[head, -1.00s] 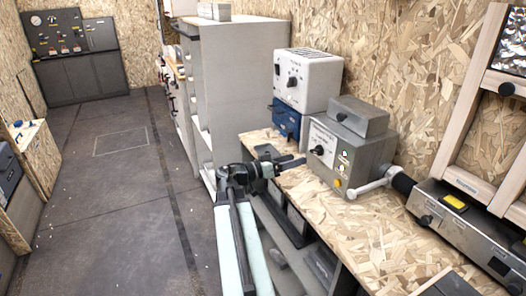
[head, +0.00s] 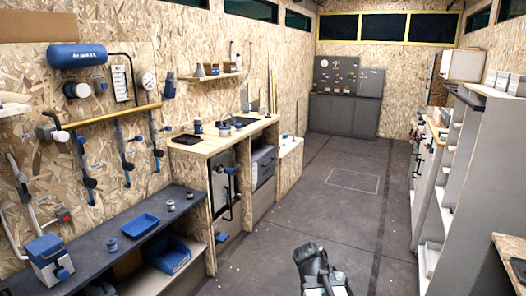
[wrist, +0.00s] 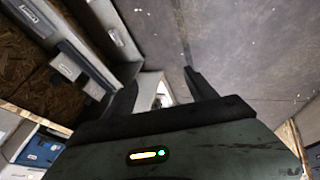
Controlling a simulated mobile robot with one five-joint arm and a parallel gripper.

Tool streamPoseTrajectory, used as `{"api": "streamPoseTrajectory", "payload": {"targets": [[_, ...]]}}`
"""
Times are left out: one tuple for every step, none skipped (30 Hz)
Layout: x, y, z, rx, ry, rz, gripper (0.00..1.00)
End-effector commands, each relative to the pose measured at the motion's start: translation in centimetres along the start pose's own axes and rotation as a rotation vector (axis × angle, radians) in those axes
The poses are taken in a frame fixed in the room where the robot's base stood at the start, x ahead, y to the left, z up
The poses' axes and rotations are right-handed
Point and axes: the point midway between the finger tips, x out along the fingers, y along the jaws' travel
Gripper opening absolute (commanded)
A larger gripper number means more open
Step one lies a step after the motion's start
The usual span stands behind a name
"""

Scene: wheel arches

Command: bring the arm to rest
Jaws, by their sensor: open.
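My gripper (wrist: 160,79) shows in the wrist view with its two dark fingers spread apart. Nothing is held between them; a pale patch of background shows in the gap. In the head view only part of my arm shows at the bottom edge, right of the middle, over the dark floor. My fingertips cannot be made out in that view.
The floor (head: 300,225) is clear down the middle. On the left are a dark bench (head: 150,222) with a blue tray (head: 140,225) and a wooden counter (head: 225,140). Grey shelving (head: 475,170) stands on the right. Grey cabinets (head: 343,115) stand at the far end.

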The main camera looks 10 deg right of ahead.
Motion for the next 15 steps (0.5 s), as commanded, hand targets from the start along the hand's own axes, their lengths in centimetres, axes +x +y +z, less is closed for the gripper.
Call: {"api": "streamPoseTrajectory", "payload": {"targets": [[-0.6,-2.0,1.8,-0.068,-0.047,-0.061,0.65],[-0.9,-3.1,2.9,-0.113,-0.078,-0.102,0.65],[-1.4,-4.5,4.3,-0.174,-0.119,-0.159,0.65],[-1.8,-5.5,5.4,-0.222,-0.151,-0.205,0.65],[-2.2,-6.3,6.3,-0.268,-0.182,-0.253,0.65],[-2.7,-7.3,7.5,-0.334,-0.217,-0.316,0.65],[-3.2,-8.0,8.4,-0.386,-0.241,-0.366,0.65],[-3.7,-8.7,9.3,-0.441,-0.26,-0.414,0.65],[-4.3,-9.4,10.1,-0.516,-0.273,-0.469,0.65],[-4.6,-9.6,10.4,-0.572,-0.275,-0.496,0.65],[-4.6,-9.5,10.5,-0.63,-0.265,-0.501,0.65],[-6.4,-8.7,9.6,-0.639,-0.26,-0.5,0.65],[-7.3,-8.3,9.2,-0.636,-0.261,-0.499,0.65],[-8.0,-8.0,8.8,-0.635,-0.26,-0.498,0.65],[-8.9,-7.6,8.4,-0.634,-0.26,-0.498,0.65]]}}
